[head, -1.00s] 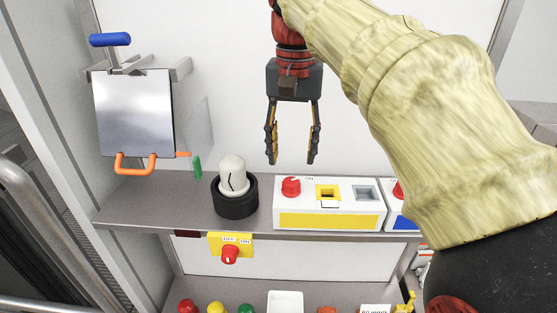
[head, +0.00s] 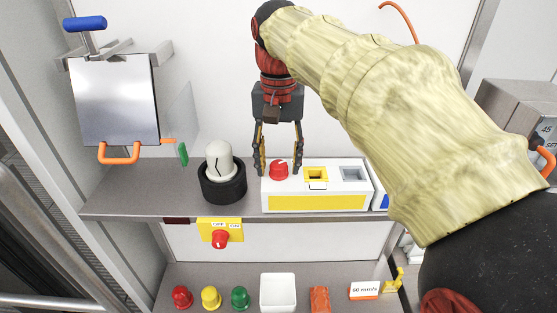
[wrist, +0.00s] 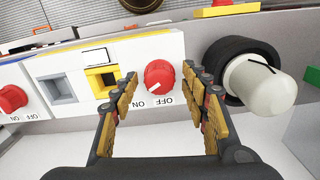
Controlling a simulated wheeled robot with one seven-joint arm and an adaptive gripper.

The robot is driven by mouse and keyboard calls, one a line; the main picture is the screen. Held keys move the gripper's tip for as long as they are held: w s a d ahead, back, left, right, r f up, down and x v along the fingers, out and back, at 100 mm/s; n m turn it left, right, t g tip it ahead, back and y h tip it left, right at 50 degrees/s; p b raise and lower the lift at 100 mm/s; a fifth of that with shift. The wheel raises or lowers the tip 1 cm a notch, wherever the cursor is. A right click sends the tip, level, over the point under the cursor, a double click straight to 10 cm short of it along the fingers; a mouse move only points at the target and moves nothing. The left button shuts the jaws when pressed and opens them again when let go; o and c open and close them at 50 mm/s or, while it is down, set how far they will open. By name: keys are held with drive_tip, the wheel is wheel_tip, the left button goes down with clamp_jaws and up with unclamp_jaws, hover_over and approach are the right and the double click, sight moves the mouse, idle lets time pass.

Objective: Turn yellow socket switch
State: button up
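The yellow-striped white socket box (head: 316,201) stands on the upper shelf, with a red rotary switch (head: 278,171) at its left end and a yellow socket (head: 316,174) beside it. My gripper (head: 280,167) is open and points down at the red switch, one finger on each side in the picture. In the wrist view the red switch (wrist: 159,77) shows between the fingertips (wrist: 163,80), with gaps on both sides and ON and OFF labels by it. The fingers do not appear to touch it. I cannot tell how deep they reach around it.
A white knob in a black ring (head: 222,185) stands close left of the box. A second, blue-striped box (head: 382,199) is partly hidden by my arm. A yellow OFF/ON switch plate (head: 219,231) hangs below the shelf edge. Several coloured buttons line the lower shelf.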

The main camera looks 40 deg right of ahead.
drive_tip(key=shift+c, duration=1.2)
drive_tip(key=c, duration=0.8)
drive_tip(key=shift+c, duration=0.3)
drive_tip(key=shift+n, duration=0.3)
drive_tip(key=n+p, duration=0.1)
drive_tip(key=n, duration=0.4)
drive_tip(key=shift+r, duration=0.1)
drive_tip(key=n, duration=0.6)
drive_tip(key=shift+p, duration=0.3)
drive_tip(key=shift+n, duration=0.3)
drive_tip(key=o, duration=1.2)
drive_tip(key=shift+c, duration=0.2)
